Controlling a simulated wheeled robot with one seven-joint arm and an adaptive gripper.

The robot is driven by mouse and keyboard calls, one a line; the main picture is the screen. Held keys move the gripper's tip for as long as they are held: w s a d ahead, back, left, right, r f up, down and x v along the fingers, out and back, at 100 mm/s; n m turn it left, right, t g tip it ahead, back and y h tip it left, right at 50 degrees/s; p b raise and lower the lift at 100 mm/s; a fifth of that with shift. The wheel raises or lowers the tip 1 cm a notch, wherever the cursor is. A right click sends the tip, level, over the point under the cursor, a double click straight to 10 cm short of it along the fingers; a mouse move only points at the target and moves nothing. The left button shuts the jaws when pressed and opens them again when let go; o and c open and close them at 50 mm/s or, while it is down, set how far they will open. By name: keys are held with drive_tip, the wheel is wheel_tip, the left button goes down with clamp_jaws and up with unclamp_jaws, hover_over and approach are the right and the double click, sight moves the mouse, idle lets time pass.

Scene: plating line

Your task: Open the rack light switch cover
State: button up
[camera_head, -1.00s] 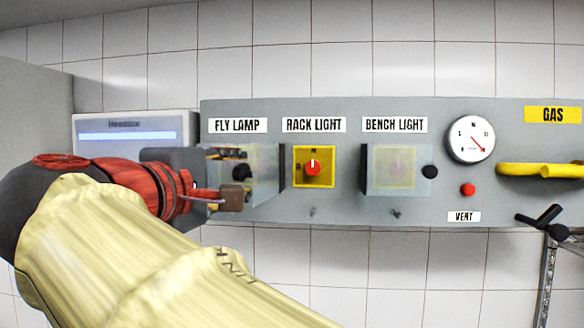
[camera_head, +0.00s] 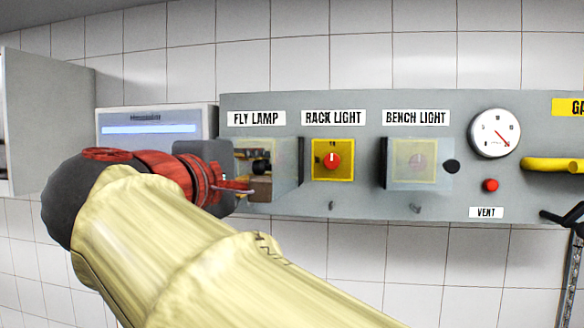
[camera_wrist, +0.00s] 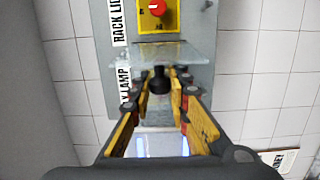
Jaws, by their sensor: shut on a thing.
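The rack light switch (camera_head: 333,160) is a red knob on a yellow plate under the RACK LIGHT label, and it stands uncovered. A clear cover (camera_head: 288,165) stands out from the panel on its left, in front of the FLY LAMP place. In the wrist view this clear cover (camera_wrist: 168,54) lies just short of the yellow plate. My gripper (camera_head: 257,172) is at the cover's left part. In the wrist view its fingers are shut on the cover's black knob (camera_wrist: 158,80). The switch behind the cover is largely hidden by my gripper.
The bench light cover (camera_head: 411,165) is closed, with a black knob on its right. A gauge (camera_head: 495,133), a red VENT button (camera_head: 491,185) and a yellow gas handle (camera_head: 555,165) are farther right. A grey cabinet (camera_head: 45,120) stands at the left.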

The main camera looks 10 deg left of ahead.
sight(277, 165)
drive_tip(key=shift+f, duration=0.1)
clamp_jaws()
drive_tip(key=shift+s+d+f+y+b, duration=0.1)
drive_tip(key=shift+d+y+b, duration=0.15)
drive_tip(key=shift+b, duration=0.3)
drive_tip(key=shift+s+d+f+n+y+b, duration=0.1)
drive_tip(key=shift+s+d+n+y+b, duration=0.1)
drive_tip(key=shift+d+n+y+b, duration=0.4)
drive_tip(key=shift+b, duration=0.55)
drive_tip(key=shift+s+d, duration=0.1)
drive_tip(key=shift+o, duration=2)
unclamp_jaws()
drive_tip(key=o, duration=0.4)
drive_tip(key=shift+d+r, duration=0.15)
drive_tip(key=shift+r, duration=0.05)
drive_tip(key=shift+o, duration=0.4)
